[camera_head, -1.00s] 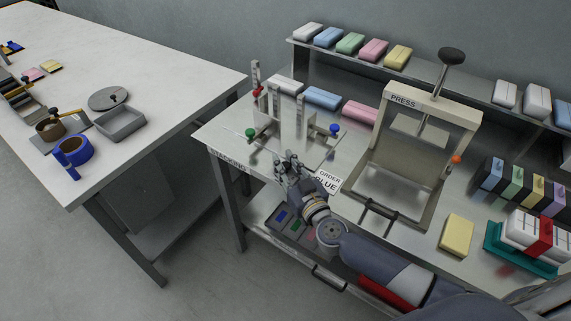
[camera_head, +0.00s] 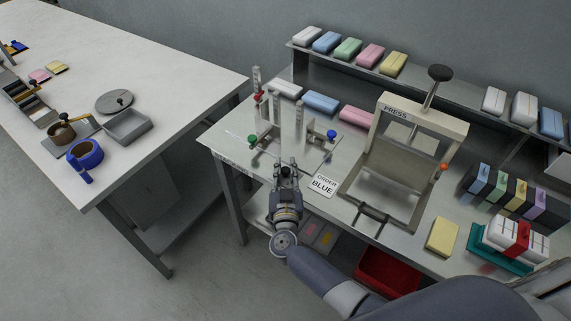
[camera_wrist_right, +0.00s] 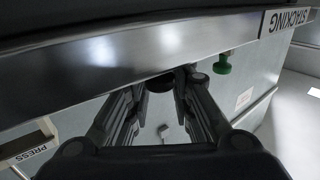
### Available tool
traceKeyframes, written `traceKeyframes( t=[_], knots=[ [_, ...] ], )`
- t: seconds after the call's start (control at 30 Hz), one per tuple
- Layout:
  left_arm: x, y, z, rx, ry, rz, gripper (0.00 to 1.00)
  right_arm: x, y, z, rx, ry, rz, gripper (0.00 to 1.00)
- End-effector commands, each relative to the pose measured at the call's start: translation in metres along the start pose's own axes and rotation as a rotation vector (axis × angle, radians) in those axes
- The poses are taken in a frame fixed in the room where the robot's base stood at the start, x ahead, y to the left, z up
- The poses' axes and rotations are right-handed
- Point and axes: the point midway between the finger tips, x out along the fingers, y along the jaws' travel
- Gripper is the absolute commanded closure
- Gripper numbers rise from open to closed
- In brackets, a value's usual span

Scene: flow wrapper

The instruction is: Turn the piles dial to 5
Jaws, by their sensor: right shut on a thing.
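My right gripper (camera_head: 287,172) is at the front edge of the stacking station, pointing away from me. In the right wrist view its fingers (camera_wrist_right: 163,90) close on a dark round knob (camera_wrist_right: 162,83), apparently the piles dial, just by the metal table edge. The fingers hide most of the dial, and its numbers and pointer cannot be read. In the head view the dial is hidden behind my gripper. My left gripper is not in view.
The stacking fixture (camera_head: 298,125) with green (camera_head: 252,139) and blue (camera_head: 331,134) knobs stands just behind my gripper. An "ORDER BLUE" card (camera_head: 323,186) lies to the right, before the press (camera_head: 375,195). A red bin (camera_head: 385,272) sits below. A white table (camera_head: 180,75) is left.

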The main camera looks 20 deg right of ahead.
Motion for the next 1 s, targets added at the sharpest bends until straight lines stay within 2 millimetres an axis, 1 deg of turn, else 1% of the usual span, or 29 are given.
traceKeyframes(
  t=[0.23, 0.67, 0.7, 0.77, 1.0],
  knots=[
    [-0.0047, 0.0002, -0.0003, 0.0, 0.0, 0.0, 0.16, -0.0005, -0.001, 0.0005, 0.001, -0.001, 0.07, 1.0],
    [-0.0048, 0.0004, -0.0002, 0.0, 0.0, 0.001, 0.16, -0.0004, -0.0008, 0.001, 0.001, -0.001, 0.081, 1.0],
    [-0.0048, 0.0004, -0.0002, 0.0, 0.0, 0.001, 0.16, -0.0003, -0.0008, 0.001, 0.001, -0.001, 0.081, 0.74],
    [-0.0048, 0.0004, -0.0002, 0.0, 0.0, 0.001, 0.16, -0.0003, -0.0007, 0.0009, 0.001, -0.001, 0.081, 0.6],
    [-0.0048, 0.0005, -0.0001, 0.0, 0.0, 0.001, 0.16, 0.0001, -0.0002, 0.0005, 0.001, 0.0, 0.082, 0.6]
  ],
)
